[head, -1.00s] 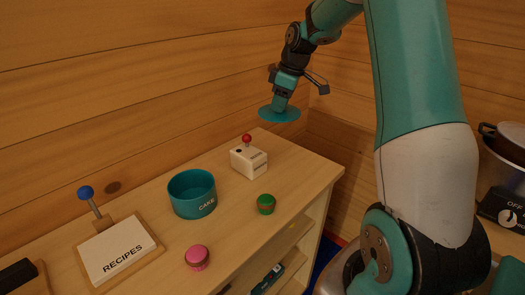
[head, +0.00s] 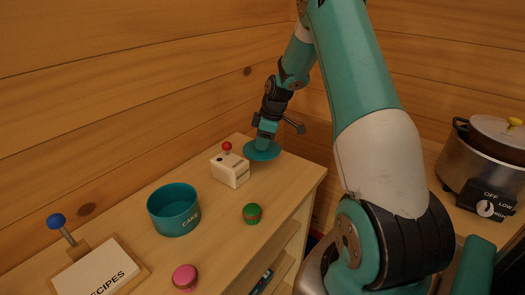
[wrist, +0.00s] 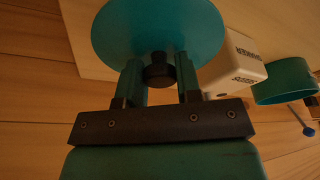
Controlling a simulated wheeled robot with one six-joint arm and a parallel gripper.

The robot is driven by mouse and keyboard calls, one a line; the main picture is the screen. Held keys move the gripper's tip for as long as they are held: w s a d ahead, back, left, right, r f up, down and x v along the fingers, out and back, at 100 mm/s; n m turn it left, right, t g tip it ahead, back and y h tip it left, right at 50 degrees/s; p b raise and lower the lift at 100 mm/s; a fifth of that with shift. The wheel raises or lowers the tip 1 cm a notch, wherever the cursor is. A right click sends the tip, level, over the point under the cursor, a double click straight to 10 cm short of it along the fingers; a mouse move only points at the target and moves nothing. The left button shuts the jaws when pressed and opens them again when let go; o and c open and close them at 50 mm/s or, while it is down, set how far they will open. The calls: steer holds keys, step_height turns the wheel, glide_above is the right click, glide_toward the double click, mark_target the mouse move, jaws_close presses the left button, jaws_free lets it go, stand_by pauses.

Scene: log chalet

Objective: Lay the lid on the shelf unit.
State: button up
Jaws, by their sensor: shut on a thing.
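The lid (head: 262,153) is a flat teal disc with a dark knob. My gripper (head: 263,140) is shut on its knob. The wrist view shows the disc (wrist: 158,28) beyond my fingers (wrist: 158,78), with the knob between them. The lid is roughly level over the far right end of the wooden shelf unit (head: 290,180), behind and right of the white box with the red ball. I cannot tell if it touches the top. A teal bowl marked CAKE (head: 174,212) stands open on the top.
The white box (head: 231,169) is close to the lid. A green tin (head: 252,213), a pink tin (head: 185,277) and a RECIPES board (head: 98,275) are also on the top. A pot (head: 490,145) stands at the right. The right end of the top is clear.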

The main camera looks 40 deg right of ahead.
mark_target(262, 153)
steer(key=shift+f, duration=2.15)
steer(key=shift+f, duration=0.15)
steer(key=o, duration=1)
